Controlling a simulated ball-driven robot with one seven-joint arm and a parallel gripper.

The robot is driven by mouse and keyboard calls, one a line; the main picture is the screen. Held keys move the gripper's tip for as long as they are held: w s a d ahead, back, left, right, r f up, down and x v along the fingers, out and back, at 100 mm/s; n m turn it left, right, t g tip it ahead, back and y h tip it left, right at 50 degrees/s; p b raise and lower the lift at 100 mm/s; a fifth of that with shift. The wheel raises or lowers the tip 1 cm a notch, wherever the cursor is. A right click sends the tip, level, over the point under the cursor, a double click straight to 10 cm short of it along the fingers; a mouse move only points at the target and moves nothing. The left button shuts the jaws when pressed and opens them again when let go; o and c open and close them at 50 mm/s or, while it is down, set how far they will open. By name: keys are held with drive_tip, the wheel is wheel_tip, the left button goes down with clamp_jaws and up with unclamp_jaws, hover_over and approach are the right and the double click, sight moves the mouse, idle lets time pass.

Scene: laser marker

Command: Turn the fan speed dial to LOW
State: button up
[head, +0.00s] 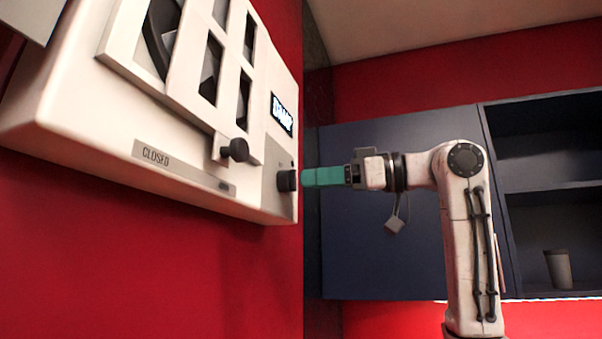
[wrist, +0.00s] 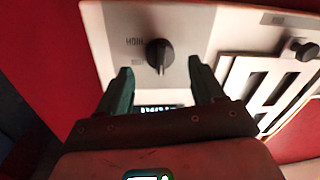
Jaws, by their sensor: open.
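The fan speed dial (head: 286,180) is a dark round knob on a grey panel at the lower right end of the white wall unit. In the wrist view the dial (wrist: 159,55) shows a raised grip ridge running roughly up and down. Upside-down lettering that looks like HIGH is left of it, with a fainter label below that. My gripper (head: 306,177) has teal fingers and faces the dial from the right, very close to it. In the wrist view my gripper (wrist: 162,80) is open, one finger on each side of the dial's line, with the dial just beyond the tips.
A lit display (head: 282,114) is above the dial panel. A second black knob (head: 238,150) sits left of the dial on a slider frame, above a CLOSED label (head: 156,156). Dark blue shelves (head: 550,190) with a grey cup (head: 558,268) stand behind my arm.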

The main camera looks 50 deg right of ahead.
sight(296, 181)
drive_tip(key=shift+p+x, duration=0.45)
drive_tip(key=shift+x, duration=1.4)
drive_tip(key=shift+c, duration=0.2)
drive_tip(key=c, duration=1)
drive_tip(key=shift+m, duration=0.3)
drive_tip(key=m+b, duration=0.1)
drive_tip(key=m, duration=0.4)
drive_tip(key=shift+f+m, duration=0.1)
drive_tip(key=shift+m, duration=0.2)
drive_tip(key=m+b, duration=0.1)
drive_tip(key=m, duration=0.2)
drive_tip(key=m+t, duration=0.1)
drive_tip(key=m, duration=0.1)
drive_tip(key=shift+s+m+h+b, duration=0.1)
drive_tip(key=shift+m+h+b, duration=0.2)
drive_tip(key=shift+m+b, duration=0.1)
